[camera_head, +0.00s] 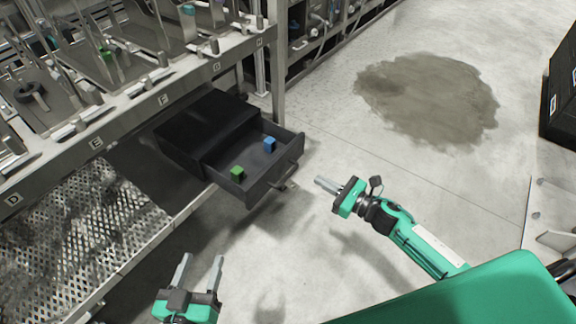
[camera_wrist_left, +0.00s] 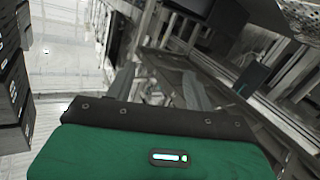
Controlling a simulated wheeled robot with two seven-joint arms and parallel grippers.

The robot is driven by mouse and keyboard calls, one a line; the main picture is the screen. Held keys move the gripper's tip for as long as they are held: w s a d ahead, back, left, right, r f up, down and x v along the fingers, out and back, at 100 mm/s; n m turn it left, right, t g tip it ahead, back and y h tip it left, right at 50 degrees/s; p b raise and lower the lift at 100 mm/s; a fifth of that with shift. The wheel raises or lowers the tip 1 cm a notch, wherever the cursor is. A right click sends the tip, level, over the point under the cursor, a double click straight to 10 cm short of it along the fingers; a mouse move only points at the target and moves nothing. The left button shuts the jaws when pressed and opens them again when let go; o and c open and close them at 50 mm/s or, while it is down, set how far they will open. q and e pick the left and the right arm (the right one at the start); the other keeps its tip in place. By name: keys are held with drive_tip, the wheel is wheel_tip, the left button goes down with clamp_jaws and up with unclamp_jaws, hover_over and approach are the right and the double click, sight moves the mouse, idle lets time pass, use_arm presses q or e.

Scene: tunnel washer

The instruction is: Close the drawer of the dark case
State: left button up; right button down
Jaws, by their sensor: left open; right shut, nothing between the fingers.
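The dark case (camera_head: 197,128) sits on the lower shelf of the metal rack in the head view. Its drawer (camera_head: 276,193) is pulled out toward the lower right, with a bar handle on its front. A green cube (camera_head: 237,173) and a blue cube (camera_head: 269,144) are in the drawer. My right gripper (camera_head: 326,184) is shut and empty, to the right of the drawer handle and apart from it. My left gripper (camera_head: 200,272) is open and empty, below the drawer in the picture. It also shows in the left wrist view (camera_wrist_left: 160,85), with nothing between its fingers.
The rack's upper deck edge (camera_head: 130,122) with letter labels runs above the case. A perforated shelf (camera_head: 80,222) lies to the left. The concrete floor right of the drawer is clear, with a dark stain (camera_head: 428,98). A dark box (camera_head: 562,95) stands at the right edge.

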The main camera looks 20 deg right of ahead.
approach(280, 159)
drive_tip(key=x, duration=0.5)
drive_tip(key=shift+w, duration=0.2)
drive_tip(key=shift+w+a+b, duration=0.25)
drive_tip(key=shift+w+b, duration=0.05)
drive_tip(key=shift+w, duration=0.05)
drive_tip(key=shift+w+a, duration=0.25)
use_arm(q)
drive_tip(key=r, duration=0.1)
drive_tip(key=w+r+t, duration=0.1)
drive_tip(key=r+t, duration=0.1)
drive_tip(key=shift+w+a+r, duration=0.1)
drive_tip(key=shift+w+a, duration=0.2)
drive_tip(key=shift+a, duration=0.1)
drive_tip(key=shift+s, duration=0.1)
